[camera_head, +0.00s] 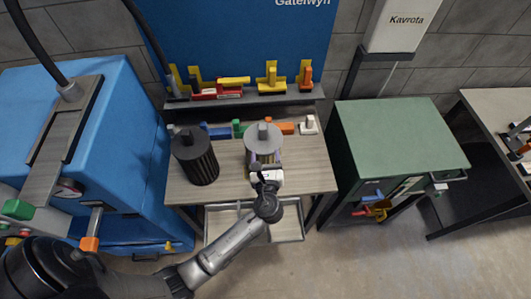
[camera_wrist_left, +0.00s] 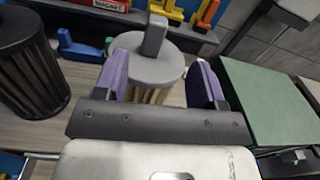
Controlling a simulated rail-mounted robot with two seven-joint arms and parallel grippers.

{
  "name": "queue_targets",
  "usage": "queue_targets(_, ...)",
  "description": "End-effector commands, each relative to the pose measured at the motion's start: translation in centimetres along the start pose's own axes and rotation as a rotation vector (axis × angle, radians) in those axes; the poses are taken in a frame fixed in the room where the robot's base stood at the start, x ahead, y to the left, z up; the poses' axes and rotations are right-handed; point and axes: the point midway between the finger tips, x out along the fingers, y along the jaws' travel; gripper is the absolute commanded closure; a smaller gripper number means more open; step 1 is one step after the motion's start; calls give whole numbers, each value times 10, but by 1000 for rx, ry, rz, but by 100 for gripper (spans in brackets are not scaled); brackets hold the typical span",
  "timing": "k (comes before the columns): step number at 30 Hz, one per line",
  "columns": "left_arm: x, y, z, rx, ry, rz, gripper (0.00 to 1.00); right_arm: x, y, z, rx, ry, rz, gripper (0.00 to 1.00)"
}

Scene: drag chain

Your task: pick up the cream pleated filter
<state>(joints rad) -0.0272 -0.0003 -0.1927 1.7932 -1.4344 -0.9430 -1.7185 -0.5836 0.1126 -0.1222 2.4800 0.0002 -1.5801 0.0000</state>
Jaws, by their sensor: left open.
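The cream pleated filter (camera_wrist_left: 150,97) stands upright on the wooden table, with a grey round cap (camera_wrist_left: 143,70) and an upright grey handle on top. In the head view its grey cap (camera_head: 263,138) shows above my gripper, which hides part of its body. My left gripper (camera_head: 263,168) is at the near side of the filter. In the left wrist view its two purple fingers (camera_wrist_left: 160,78) are apart, one to each side of the filter's cap. Whether they touch it cannot be told. My right gripper is not in view.
A dark pleated filter (camera_head: 195,157) stands left of the cream one on the table (camera_head: 222,195). Small coloured blocks (camera_head: 217,131) lie behind. A blue machine (camera_head: 100,110) is at left, a green cabinet (camera_head: 400,140) at right.

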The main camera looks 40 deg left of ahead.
Motion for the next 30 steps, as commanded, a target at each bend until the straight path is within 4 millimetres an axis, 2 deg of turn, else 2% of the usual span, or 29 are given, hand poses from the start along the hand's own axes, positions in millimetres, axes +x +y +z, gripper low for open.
queue_targets(5, 6, 0, 1, 87, -1, -1, 36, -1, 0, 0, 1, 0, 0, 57)
queue_targets(18, 73, 0, 0, 96, 0, 1, 36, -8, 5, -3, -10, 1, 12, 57)
queue_targets(26, 87, 0, 0, 94, 2, 0, 36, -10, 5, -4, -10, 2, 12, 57)
queue_targets(30, 100, 2, -2, 96, 1, 2, 36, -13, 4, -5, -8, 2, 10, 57)
